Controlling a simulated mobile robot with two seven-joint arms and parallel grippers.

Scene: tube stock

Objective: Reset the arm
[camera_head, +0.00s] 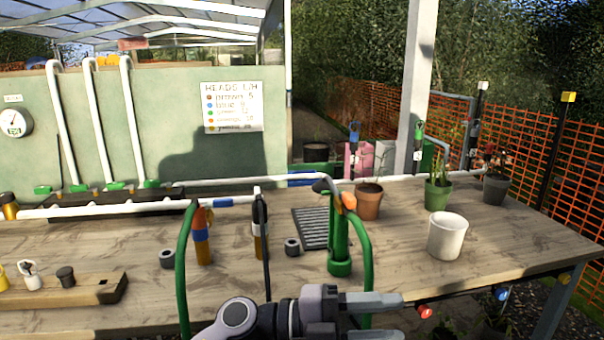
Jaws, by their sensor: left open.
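My left gripper (398,317) is at the bottom middle of the head view, in front of the wooden table's (478,250) near edge. It points to the right, its two grey fingers apart with nothing between them. Part of its wrist and arm is cut off by the bottom edge. My right gripper is not in view.
Green hoses (181,262) and a green upright tube (339,245) stand just beyond my left gripper. A white pot (446,237) and plant pots, one terracotta (369,202), stand at the right. A wooden block (60,308) lies at the left. The front right tabletop is clear.

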